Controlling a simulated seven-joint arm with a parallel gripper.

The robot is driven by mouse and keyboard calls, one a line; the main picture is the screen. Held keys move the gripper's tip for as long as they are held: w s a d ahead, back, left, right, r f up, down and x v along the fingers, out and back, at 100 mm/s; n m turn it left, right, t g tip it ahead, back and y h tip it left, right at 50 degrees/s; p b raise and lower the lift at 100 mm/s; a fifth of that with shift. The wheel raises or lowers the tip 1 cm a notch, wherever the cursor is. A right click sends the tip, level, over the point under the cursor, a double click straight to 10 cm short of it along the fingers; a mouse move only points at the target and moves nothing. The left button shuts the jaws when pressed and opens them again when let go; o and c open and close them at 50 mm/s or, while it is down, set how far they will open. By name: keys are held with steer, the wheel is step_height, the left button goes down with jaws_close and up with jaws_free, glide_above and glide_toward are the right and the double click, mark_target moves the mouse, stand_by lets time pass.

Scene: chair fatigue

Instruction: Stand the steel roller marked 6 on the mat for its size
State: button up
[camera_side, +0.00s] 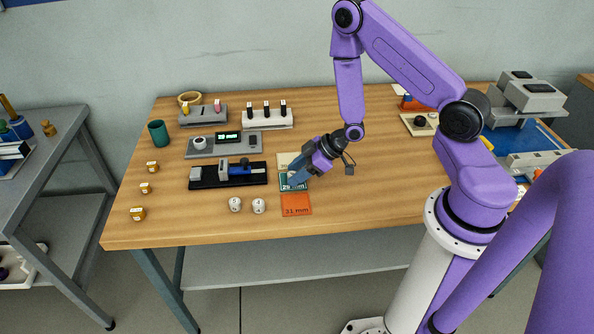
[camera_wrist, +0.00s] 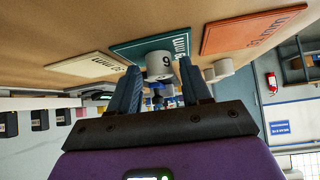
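The steel roller marked 6 (camera_wrist: 160,65) stands on the teal mat in the upside-down wrist view, its digit looking like a 9. The teal mat (camera_wrist: 128,50) lies between the cream mat (camera_wrist: 85,66) and the orange mat (camera_wrist: 255,32). They also show in the side view: teal (camera_side: 284,187), cream (camera_side: 284,158), orange (camera_side: 296,200). The teal mat's size is partly hidden. My gripper (camera_wrist: 160,64) has a finger on each side of the roller, with narrow gaps visible. In the side view my gripper (camera_side: 294,181) is low over the teal mat and hides the roller.
Two other pale rollers (camera_side: 235,204) (camera_side: 259,206) stand left of the orange mat. A black fixture (camera_side: 228,176), a grey gauge with a green display (camera_side: 222,146) and a white rack (camera_side: 266,119) are left and behind. The table to the right of the mats is clear.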

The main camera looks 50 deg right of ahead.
steer(key=shift+r, duration=0.1)
steer(key=shift+r, duration=0.15)
steer(key=v, duration=0.7)
steer(key=s+a+r+n+g+h, duration=0.4)
steer(key=s+a+r+g, duration=0.1)
steer(key=s+a+r, duration=0.7)
steer(key=s+d+r+g+h, duration=0.1)
steer(key=s+d+r, duration=0.1)
steer(key=s+r, duration=0.4)
steer(key=s, duration=0.4)
steer(key=shift+n+g, duration=0.4)
